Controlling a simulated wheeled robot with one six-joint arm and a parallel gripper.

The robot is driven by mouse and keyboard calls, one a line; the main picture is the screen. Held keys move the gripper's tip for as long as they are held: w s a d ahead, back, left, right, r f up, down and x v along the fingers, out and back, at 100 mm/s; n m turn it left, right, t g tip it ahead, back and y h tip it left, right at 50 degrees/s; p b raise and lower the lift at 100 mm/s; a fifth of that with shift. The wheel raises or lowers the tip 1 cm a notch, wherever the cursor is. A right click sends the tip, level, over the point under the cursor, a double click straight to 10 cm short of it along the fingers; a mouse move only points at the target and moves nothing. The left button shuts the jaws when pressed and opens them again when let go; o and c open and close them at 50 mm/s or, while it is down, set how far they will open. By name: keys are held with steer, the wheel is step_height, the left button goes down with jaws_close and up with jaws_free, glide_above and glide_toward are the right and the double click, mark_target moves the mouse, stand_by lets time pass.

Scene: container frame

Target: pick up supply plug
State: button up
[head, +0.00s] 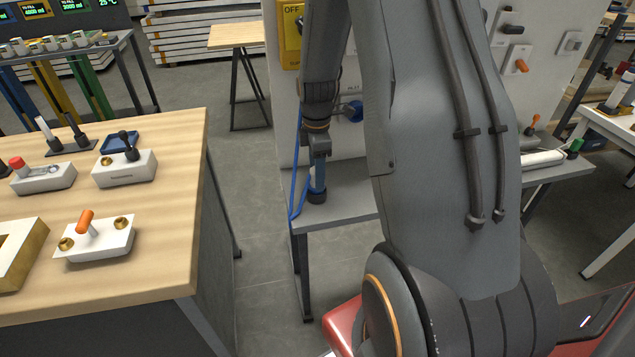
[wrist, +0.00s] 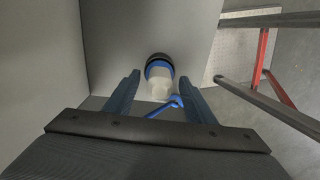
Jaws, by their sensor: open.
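The supply plug (wrist: 160,88) shows in the wrist view as a pale cylinder with a blue band and a dark end. A blue piece of cable (wrist: 165,106) lies beside its near end. My gripper (wrist: 159,77) is open, with one blue finger on each side of the plug. Gaps show between the fingers and the plug. In the head view my gripper (head: 317,150) points down over the grey shelf. The plug (head: 317,190) appears there as a dark blue upright piece below it, partly hidden, with a blue cable (head: 297,185) to its left.
A grey upright panel (head: 350,130) stands behind the grey shelf (head: 345,207). A blue knob (head: 355,111) sticks out of the panel near my wrist. A wooden table (head: 165,220) with switch blocks stands at left. Floor (head: 260,220) is clear between table and shelf.

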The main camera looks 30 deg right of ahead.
steer(key=shift+f, duration=0.25)
jaws_close()
steer(key=shift+r, duration=0.15)
steer(key=shift+w+r+b, duration=0.1)
steer(key=shift+r+b, duration=0.2)
steer(key=shift+r, duration=0.15)
steer(key=shift+s+a+r+b, duration=0.1)
steer(key=shift+s+r+b, duration=0.1)
steer(key=shift+r+b, duration=0.3)
steer(key=shift+s+a+r+b, duration=0.1)
steer(key=shift+s+r+b, duration=0.1)
steer(key=shift+r, duration=0.5)
steer(key=s+a+b, duration=0.1)
steer(key=s+a, duration=0.1)
steer(key=s, duration=0.6)
steer(key=s+a+b, duration=0.2)
steer(key=s+a, duration=0.1)
steer(key=s, duration=0.5)
steer(key=r+p, duration=0.4)
steer(key=shift+s+d+r+p, duration=0.2)
steer(key=shift+s+r+p, duration=0.1)
steer(key=shift+p, duration=0.1)
